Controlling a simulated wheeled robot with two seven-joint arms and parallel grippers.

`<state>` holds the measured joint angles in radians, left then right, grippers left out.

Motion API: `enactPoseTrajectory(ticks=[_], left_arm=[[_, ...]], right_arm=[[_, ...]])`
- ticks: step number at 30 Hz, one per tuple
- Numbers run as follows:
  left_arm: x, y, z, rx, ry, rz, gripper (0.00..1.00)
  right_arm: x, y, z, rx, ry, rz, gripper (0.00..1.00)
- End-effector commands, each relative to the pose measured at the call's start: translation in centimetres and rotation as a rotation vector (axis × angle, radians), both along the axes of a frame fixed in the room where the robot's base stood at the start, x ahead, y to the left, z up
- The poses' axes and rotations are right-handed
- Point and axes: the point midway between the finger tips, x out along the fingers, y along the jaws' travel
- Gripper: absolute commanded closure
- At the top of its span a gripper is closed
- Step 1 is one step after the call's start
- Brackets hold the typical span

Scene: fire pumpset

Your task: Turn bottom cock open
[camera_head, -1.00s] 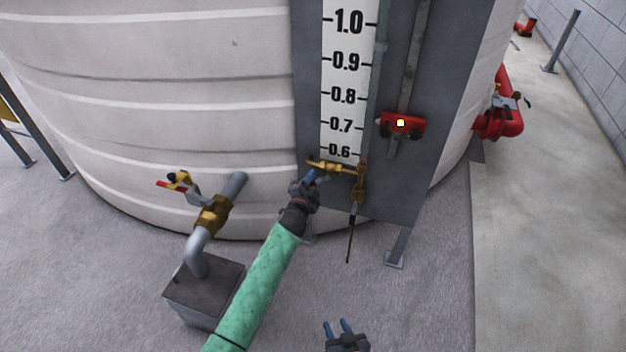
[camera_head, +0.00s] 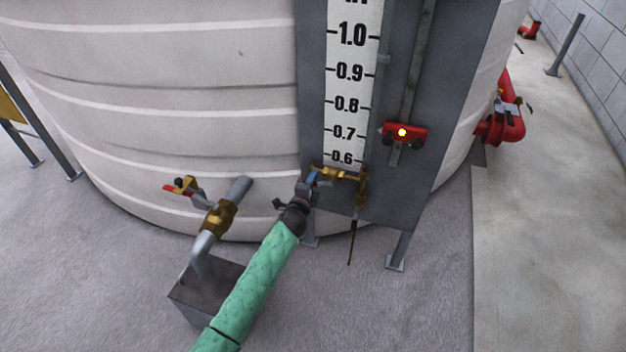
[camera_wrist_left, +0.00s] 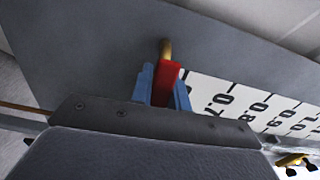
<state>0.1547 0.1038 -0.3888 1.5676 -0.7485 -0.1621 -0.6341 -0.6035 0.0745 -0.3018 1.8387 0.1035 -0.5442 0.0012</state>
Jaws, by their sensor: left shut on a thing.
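The brass bottom cock (camera_head: 345,175) sits at the foot of the white level scale, on the grey panel of the tank. My left gripper (camera_head: 313,176) is at the cock's left end, coming from below left. In the left wrist view its blue fingers (camera_wrist_left: 164,86) lie on both sides of a red handle (camera_wrist_left: 166,80), shut on it. A brass stem (camera_wrist_left: 165,48) runs on from the handle's far end. In the head view the gripper hides the handle. My right gripper is out of view.
A thin brown rod (camera_head: 351,240) hangs below the cock. A red float marker (camera_head: 404,134) is on the panel at upper right. A brass valve (camera_head: 220,217) with a red lever and pipe stands to the left, above a grey block (camera_head: 205,290).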

Motion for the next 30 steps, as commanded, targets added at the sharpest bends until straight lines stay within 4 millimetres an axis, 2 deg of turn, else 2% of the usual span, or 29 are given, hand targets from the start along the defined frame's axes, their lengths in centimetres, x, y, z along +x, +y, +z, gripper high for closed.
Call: enactPoseTrajectory(ticks=[20,21,23,24,30], left_arm=[[-0.06,-0.17,0.30,0.055,-0.015,-0.002,1.00],[-0.07,-0.17,0.29,0.055,-0.015,-0.002,0.75],[-0.05,-0.14,0.30,0.054,-0.015,-0.002,0.63],[-0.05,-0.13,0.30,0.054,-0.015,-0.002,0.61],[-0.02,-0.07,0.31,0.054,-0.015,-0.001,0.61]], right_arm=[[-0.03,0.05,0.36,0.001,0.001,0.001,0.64],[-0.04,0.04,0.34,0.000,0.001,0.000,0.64],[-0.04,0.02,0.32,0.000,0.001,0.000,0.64],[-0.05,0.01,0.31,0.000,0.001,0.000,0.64],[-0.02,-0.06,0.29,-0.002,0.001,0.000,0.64]])
